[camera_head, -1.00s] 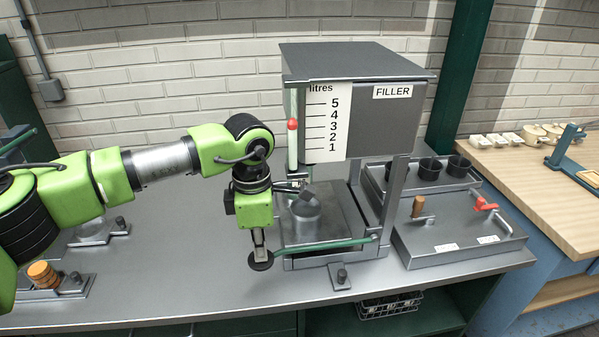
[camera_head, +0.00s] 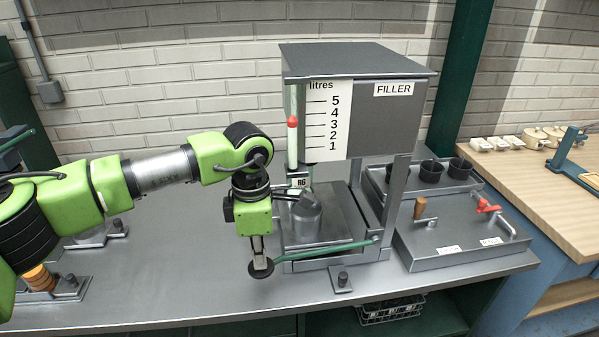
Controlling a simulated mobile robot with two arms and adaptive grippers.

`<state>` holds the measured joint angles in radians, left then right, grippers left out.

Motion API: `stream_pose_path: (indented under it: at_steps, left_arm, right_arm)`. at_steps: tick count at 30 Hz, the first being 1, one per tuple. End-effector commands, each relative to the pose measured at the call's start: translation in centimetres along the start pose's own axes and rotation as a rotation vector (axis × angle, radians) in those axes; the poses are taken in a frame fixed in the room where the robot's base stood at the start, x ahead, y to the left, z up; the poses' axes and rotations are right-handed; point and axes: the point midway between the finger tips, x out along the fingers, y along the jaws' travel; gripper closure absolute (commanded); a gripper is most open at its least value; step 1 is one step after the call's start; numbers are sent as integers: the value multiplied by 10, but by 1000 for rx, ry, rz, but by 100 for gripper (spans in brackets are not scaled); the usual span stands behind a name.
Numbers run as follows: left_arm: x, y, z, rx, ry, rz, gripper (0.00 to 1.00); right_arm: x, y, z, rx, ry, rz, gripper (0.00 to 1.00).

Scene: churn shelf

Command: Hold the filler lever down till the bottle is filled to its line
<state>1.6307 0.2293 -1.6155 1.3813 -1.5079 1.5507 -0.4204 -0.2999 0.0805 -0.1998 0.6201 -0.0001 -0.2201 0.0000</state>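The filler (camera_head: 385,120) is a grey box with a litres scale (camera_head: 328,118) and a red-tipped white gauge (camera_head: 292,140), its tip near the 3 mark. The green filler lever (camera_head: 325,252) runs from the filler's right side to a dark round knob (camera_head: 261,269) at its left end. My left gripper (camera_head: 258,250) points down with its fingers close together, touching or just above the knob. My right gripper is not in view.
Right of the filler are a tray with dark cups (camera_head: 430,172) and a grey box with a wooden-handled and a red-handled lever (camera_head: 455,225). A small post (camera_head: 342,279) stands in front of the filler. A wooden bench (camera_head: 540,195) stands farther right.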

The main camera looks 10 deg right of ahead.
Motion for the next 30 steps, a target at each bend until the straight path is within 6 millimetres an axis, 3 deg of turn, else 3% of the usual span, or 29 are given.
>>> stream_pose_path:
  at_steps: [5, 30]
  left_arm:
    - [14, 0, 0, 0, 2, -2, 100]
    - [28, -1, 0, 0, 3, -4, 100]
  right_arm:
    - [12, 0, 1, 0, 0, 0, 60]
    - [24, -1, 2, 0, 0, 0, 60]
